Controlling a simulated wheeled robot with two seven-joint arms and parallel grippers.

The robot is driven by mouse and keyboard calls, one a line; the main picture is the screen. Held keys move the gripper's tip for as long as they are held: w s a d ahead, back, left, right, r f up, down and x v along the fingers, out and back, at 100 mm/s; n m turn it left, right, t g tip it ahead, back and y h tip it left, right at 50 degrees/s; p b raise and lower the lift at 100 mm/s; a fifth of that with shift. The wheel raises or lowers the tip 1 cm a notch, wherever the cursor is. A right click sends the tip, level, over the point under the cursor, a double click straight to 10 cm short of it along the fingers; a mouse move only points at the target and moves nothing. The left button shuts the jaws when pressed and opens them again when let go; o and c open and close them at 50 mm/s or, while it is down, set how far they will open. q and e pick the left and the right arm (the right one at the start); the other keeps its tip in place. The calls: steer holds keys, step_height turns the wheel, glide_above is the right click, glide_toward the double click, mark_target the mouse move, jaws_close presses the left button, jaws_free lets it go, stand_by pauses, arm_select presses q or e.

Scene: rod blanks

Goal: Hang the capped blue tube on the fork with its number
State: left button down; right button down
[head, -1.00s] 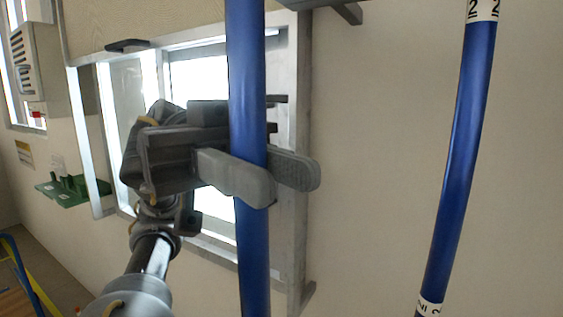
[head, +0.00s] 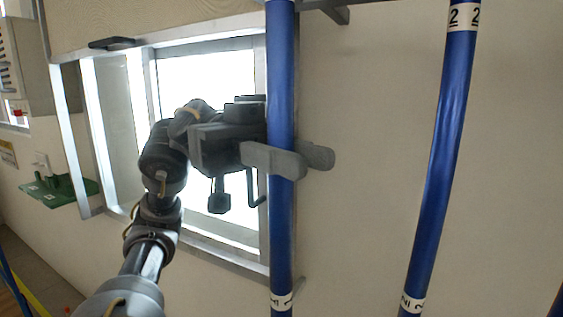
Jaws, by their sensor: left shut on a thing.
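A long blue tube (head: 281,80) stands nearly upright in the middle of the head view. It runs out of the picture at the top, so I cannot see whether it has a cap there. A second blue tube (head: 440,150) hangs at the right, slightly tilted, with a white band marked 2 (head: 464,16). No fork can be clearly made out. My right gripper is not in view.
A grey metal frame (head: 70,140) surrounds a bright window behind my left arm. A grey bracket (head: 338,13) juts out at the top. A green bracket (head: 62,192) is on the wall at the left. Bare wall separates the two tubes.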

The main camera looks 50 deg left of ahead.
arm_select(q)
steer(key=w+a+f, duration=0.1)
steer(key=w+a, duration=0.1)
steer(key=w, duration=0.5)
steer(key=shift+w+a, duration=0.25)
steer(key=shift+a, duration=0.05)
stand_by(0.4)
steer(key=shift+f, duration=0.1)
steer(key=c, duration=1.2)
jaws_free()
steer(key=shift+o, duration=0.2)
steer(key=shift+a, duration=0.1)
